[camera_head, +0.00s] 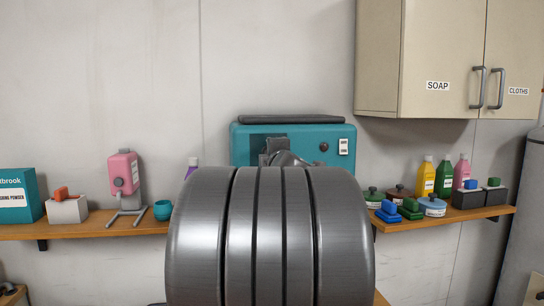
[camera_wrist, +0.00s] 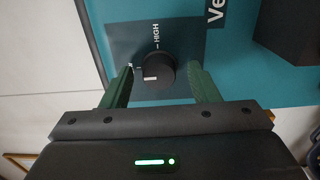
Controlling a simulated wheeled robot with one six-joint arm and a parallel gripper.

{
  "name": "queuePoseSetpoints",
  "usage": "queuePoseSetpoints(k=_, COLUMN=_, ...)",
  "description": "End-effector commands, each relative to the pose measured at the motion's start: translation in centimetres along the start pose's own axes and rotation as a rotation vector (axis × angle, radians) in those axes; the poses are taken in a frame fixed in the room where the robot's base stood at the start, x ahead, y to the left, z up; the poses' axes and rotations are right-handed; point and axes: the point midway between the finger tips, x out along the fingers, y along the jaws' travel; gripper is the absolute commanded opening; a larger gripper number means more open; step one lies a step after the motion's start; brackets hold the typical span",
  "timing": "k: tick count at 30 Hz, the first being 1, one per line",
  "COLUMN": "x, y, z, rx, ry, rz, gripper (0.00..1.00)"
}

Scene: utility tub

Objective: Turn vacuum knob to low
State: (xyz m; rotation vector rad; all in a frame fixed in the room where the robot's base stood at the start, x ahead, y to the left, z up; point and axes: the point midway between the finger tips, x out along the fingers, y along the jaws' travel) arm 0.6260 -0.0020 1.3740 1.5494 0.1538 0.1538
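The vacuum is a teal wall box (camera_head: 338,160), partly hidden behind my arm in the head view. In the wrist view its teal front (camera_wrist: 255,80) carries a dark plate with a round black knob (camera_wrist: 160,68). The knob has a pale mark on its lower left part. "HIGH" is printed above the knob; another label at its left is mostly hidden by a finger, so I cannot read it. My gripper (camera_wrist: 160,76) is open, with one green finger on each side of the knob and a visible gap on both sides.
A small dark round part (camera_head: 323,147) and white label (camera_head: 343,146) are on the box's right. A wooden shelf (camera_head: 90,231) holds a pink dispenser (camera_head: 124,174); the right shelf holds bottles (camera_head: 443,176) and brushes. A beige cabinet (camera_head: 430,55) hangs upper right.

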Motion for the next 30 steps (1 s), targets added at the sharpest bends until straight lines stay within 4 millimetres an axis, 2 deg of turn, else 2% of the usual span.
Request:
queuePoseSetpoints(k=7, x=-0.1, y=0.1, z=0.0, rx=0.000, ry=0.000, rz=0.001, gripper=0.55)
queuePoseSetpoints(k=11, x=-0.9, y=0.1, z=0.0, rx=0.000, ry=-0.001, rz=0.001, gripper=0.55)
queuePoseSetpoints(k=14, x=-2.3, y=0.2, z=0.1, rx=0.000, ry=-0.002, rz=0.001, gripper=0.55)
queuePoseSetpoints(k=24, x=-9.2, y=0.3, z=0.1, rx=0.000, ry=-0.004, rz=0.002, gripper=0.55)
queuePoseSetpoints(k=30, x=-12.3, y=0.2, z=0.1, rx=-0.001, ry=-0.002, rz=0.002, gripper=0.55)
